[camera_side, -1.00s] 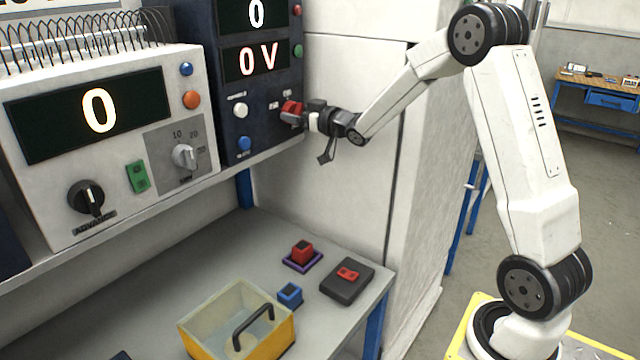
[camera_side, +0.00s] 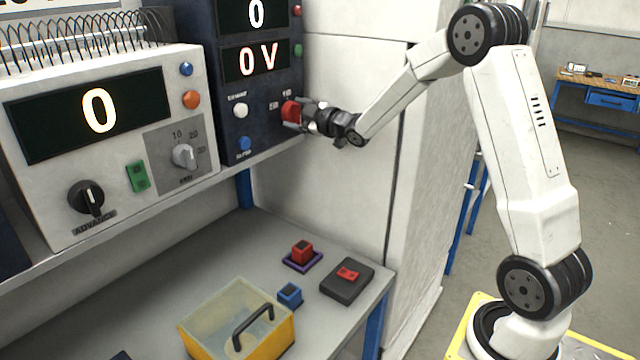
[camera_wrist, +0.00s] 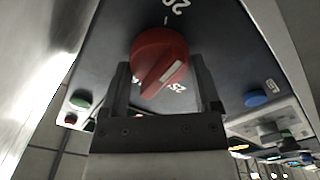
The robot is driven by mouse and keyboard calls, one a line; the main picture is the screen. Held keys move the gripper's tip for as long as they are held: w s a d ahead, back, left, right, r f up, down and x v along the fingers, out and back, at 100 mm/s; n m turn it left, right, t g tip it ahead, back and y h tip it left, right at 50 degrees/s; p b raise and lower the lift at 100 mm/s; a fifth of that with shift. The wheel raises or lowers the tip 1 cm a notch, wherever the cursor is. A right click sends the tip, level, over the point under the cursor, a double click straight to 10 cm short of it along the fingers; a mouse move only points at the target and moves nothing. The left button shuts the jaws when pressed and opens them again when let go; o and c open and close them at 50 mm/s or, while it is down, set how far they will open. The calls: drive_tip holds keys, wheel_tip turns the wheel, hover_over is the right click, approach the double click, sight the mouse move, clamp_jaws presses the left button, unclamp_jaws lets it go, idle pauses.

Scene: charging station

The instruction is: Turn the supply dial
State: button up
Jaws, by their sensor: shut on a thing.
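The red supply dial (camera_side: 290,111) is on the dark blue panel (camera_side: 228,100), under a display (camera_side: 257,61) reading "0 V". In the wrist view the dial (camera_wrist: 158,62) is a round red knob with a pale pointer mark, with "20" and "25" printed near it. My gripper (camera_side: 303,115) is at the panel with its fingers around the dial. In the wrist view the gripper (camera_wrist: 163,92) has one finger on each side of the knob, shut on it. The near finger partly covers the dial in the side view.
A white knob (camera_side: 240,110) and a blue button (camera_side: 244,143) sit left of the dial. A white instrument (camera_side: 55,190) with a "0" display stands further left. The bench below holds a yellow bin (camera_side: 200,340), a blue block (camera_side: 289,294) and a dark box (camera_side: 335,285).

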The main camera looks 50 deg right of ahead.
drive_tip(key=shift+n, duration=1.1)
drive_tip(key=o, duration=1.1)
drive_tip(key=shift+s, duration=3.9)
